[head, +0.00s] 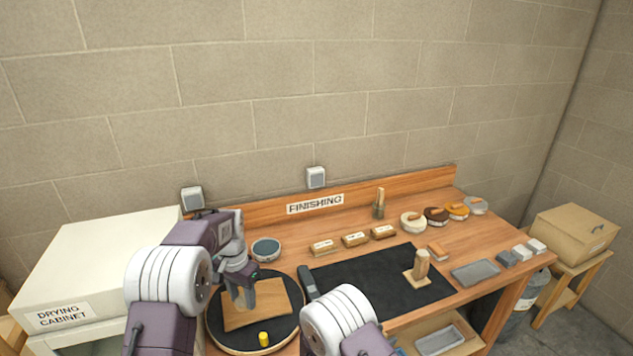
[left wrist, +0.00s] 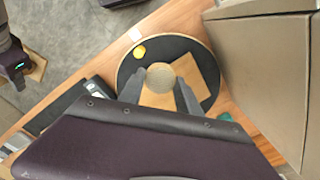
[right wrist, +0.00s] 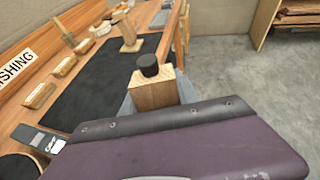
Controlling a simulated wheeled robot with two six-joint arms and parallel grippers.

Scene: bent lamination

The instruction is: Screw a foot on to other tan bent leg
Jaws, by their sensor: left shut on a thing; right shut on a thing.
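My left gripper (head: 240,295) is over a square tan board (head: 268,303) on a round dark turntable (head: 220,334). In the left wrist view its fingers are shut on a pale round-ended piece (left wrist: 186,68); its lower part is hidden. My right gripper (right wrist: 157,98) is shut on a tan wooden block-like piece (right wrist: 155,97) with a short black cylinder, like a foot (right wrist: 148,65), on its end. I cannot tell how the cylinder is fixed. A small yellow cylinder (head: 264,338) stands on the turntable's front. A tan upright piece on a square base (head: 421,265) stands on the black mat.
The black mat (head: 350,285) is mostly clear. Several wood-backed blocks (head: 355,239), round tins (head: 413,222) and a grey bowl (head: 265,250) line the back. A grey tray (head: 475,272) lies to the right. A white drying cabinet (head: 95,250) stands left of the bench.

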